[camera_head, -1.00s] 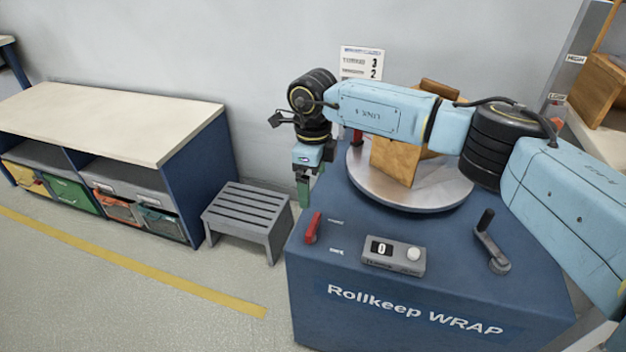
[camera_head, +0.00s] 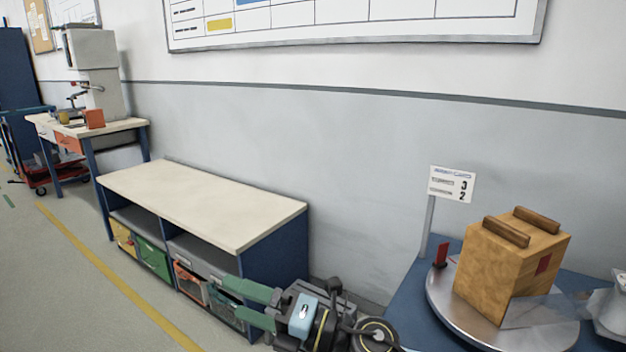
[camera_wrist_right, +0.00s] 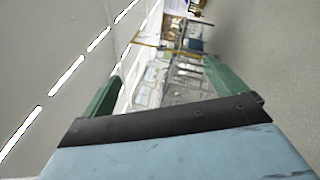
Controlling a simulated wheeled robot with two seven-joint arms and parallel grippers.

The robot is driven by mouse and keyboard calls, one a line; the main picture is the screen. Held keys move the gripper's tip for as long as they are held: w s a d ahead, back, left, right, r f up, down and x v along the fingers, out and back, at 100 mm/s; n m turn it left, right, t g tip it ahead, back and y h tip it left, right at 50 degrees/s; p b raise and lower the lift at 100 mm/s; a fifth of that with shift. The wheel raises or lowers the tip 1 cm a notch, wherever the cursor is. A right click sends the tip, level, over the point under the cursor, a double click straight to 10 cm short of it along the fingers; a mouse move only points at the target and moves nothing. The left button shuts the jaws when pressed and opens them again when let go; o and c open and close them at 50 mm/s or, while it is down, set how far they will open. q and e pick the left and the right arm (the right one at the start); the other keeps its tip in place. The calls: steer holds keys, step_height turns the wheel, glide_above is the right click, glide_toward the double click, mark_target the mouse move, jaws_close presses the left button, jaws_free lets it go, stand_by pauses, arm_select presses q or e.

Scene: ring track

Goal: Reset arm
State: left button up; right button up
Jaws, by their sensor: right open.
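My right gripper (camera_head: 236,298) is low in the middle of the head view, in front of the workbench's right end. Its two green fingers point left and stand apart, with nothing between them. In the right wrist view the same open gripper (camera_wrist_right: 163,78) shows both fingers, tilted, with only the distant room between them. My left gripper is in neither view.
The workbench (camera_head: 200,200) holds several coloured bins.

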steer(key=w+d+m+t+h, duration=0.3)
steer(key=d+m+t+h, duration=0.7)
steer(key=m, duration=0.8)
steer(key=s+d+f+m+h, duration=0.3)
steer(key=d+f+m+h, duration=0.4)
steer(key=d+f+m, duration=0.45)
steer(key=s+d+f+m+g+h, duration=0.1)
steer(key=s+d+f+m+g, duration=0.35)
steer(key=s, duration=0.75)
steer(key=s+d+f+m+g+h, duration=0.1)
steer(key=s+d+f+g, duration=0.6)
steer(key=s, duration=0.5)
step_height(320, 180, down, 12)
steer(key=g+p, duration=0.2)
steer(key=p, duration=0.7)
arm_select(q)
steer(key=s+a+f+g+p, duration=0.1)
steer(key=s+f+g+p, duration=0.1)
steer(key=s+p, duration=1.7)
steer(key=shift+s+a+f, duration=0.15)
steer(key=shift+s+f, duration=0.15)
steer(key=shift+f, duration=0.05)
arm_select(e)
steer(key=s+d+g, duration=0.1)
steer(key=s, duration=1.7)
steer(key=shift+d, duration=0.35)
